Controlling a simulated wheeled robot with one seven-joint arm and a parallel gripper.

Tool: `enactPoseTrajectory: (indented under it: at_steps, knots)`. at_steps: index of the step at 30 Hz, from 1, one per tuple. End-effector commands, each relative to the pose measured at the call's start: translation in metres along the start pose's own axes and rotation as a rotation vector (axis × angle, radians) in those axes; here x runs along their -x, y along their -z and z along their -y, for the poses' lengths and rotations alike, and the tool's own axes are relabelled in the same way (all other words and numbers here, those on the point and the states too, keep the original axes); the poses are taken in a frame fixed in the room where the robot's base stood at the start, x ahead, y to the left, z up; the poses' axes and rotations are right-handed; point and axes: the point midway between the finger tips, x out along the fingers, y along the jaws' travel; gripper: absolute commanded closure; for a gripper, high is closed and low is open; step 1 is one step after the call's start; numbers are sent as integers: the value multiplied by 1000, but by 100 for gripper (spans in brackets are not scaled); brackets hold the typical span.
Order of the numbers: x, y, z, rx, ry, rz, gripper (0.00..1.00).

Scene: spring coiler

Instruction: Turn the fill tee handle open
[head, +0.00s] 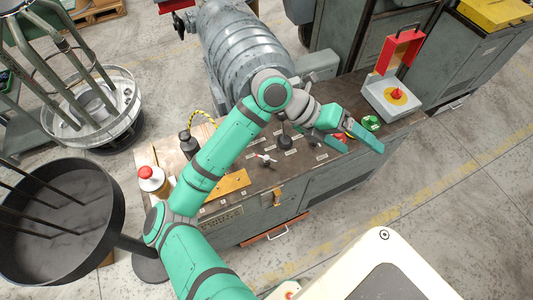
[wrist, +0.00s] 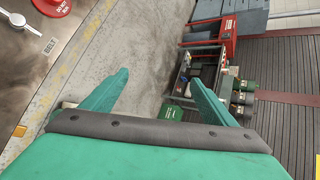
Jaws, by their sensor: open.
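My gripper (head: 362,138) is open and empty above the right part of the bench top in the head view. In the wrist view its two green fingers (wrist: 160,78) are spread apart, with only floor and distant equipment between them. A silver lever (wrist: 20,22) shows at the upper left of the wrist view, near a plate reading BELT (wrist: 50,45). My gripper touches neither lever.
The bench (head: 310,172) also carries a black knob (head: 285,141), a red-capped bottle (head: 151,178), a dark bottle (head: 188,143) and a red-and-grey box (head: 391,92). A grey cylindrical machine (head: 235,50) stands behind. The floor in front of the bench is partly clear.

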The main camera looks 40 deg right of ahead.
Motion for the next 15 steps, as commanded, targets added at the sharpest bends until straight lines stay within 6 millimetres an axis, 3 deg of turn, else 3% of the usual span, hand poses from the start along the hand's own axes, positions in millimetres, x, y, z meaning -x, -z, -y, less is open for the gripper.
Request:
enactPoseTrajectory:
  at_steps: [1,5,9,15]
  knots:
    - [6,3,-22,9,-102,-34,20]
    - [29,12,-76,47,-351,-107,20]
    - [69,22,-128,96,-606,-171,20]
    - [124,32,-172,158,-857,-220,20]
